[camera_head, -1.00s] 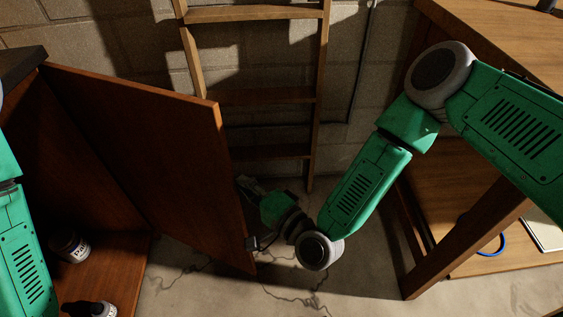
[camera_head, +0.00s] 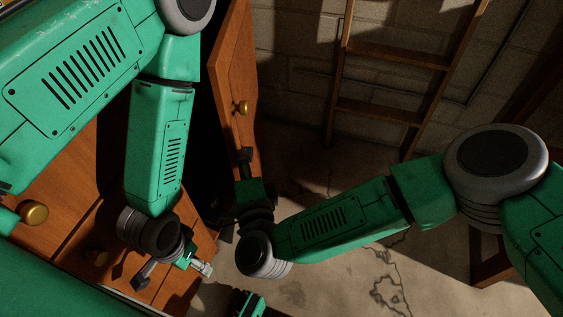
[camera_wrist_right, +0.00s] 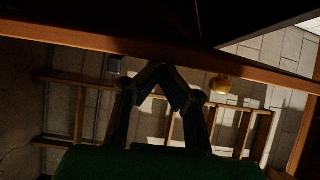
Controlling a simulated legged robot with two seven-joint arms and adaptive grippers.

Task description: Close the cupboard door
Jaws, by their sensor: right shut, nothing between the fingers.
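The brown cupboard door (camera_head: 234,75) stands ajar in the head view, its outer face and brass knob (camera_head: 241,108) visible at a steep angle. A dark gap shows to its left, partly hidden by my left arm. My right gripper (camera_head: 245,156) is shut and empty, close to the outer face below the knob; contact is unclear. In the right wrist view its fingertips (camera_wrist_right: 157,70) meet just under a wooden edge, with the knob (camera_wrist_right: 220,85) to their right. My left gripper (camera_head: 172,272) is low before the cupboard front (camera_head: 70,225); its jaw state is unclear.
A wooden ladder (camera_head: 385,112) leans on the block wall (camera_head: 310,75) behind. The cracked concrete floor (camera_head: 330,275) is open to the right of the cupboard. Another brass knob (camera_head: 34,213) is on the cupboard front at left. A wooden leg (camera_head: 490,262) stands at right.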

